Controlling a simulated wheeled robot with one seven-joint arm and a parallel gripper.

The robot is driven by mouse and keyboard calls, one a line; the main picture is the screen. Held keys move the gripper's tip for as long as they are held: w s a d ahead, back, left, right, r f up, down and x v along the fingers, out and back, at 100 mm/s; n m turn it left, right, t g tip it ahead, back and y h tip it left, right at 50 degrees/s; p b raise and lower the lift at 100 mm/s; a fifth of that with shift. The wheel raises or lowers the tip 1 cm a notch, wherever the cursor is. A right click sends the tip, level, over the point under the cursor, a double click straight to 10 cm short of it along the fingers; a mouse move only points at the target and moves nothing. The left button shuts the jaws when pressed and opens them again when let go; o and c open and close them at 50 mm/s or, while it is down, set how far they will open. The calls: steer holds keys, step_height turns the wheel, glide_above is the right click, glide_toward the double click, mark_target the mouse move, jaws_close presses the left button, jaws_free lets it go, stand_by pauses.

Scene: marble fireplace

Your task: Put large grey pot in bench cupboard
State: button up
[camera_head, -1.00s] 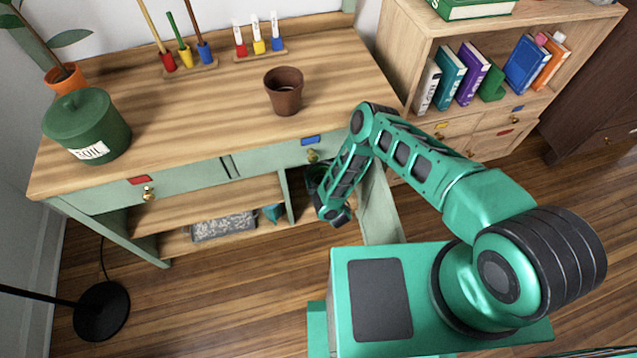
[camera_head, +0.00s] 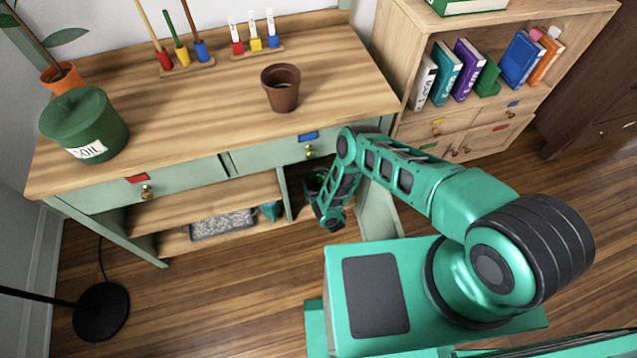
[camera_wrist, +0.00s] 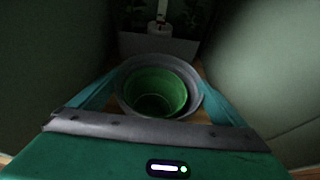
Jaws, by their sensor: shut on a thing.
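The large grey pot (camera_wrist: 125,92) shows in the wrist view as a round grey rim, with a green pot (camera_wrist: 168,88) nested inside it. My gripper (camera_wrist: 160,82) is shut on the grey pot, its teal fingers on either side. In the head view my gripper (camera_head: 313,186) is inside the bench cupboard (camera_head: 292,182), below the right drawer. The cupboard door (camera_head: 378,218) stands open on the right. The grey pot cannot be made out in the head view. In the wrist view the pot is between dark cupboard walls; whether it touches the floor is unclear.
A white item (camera_wrist: 158,28) stands behind the pot in the wrist view. A brown pot (camera_head: 281,92) and a green soil bin (camera_head: 84,125) stand on the bench top. A grey tray (camera_head: 222,224) lies on the lower shelf left of the cupboard. A bookcase (camera_head: 405,95) stands at right.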

steer(key=o, duration=1.2)
steer(key=v, duration=1.2)
steer(key=shift+s, duration=0.1)
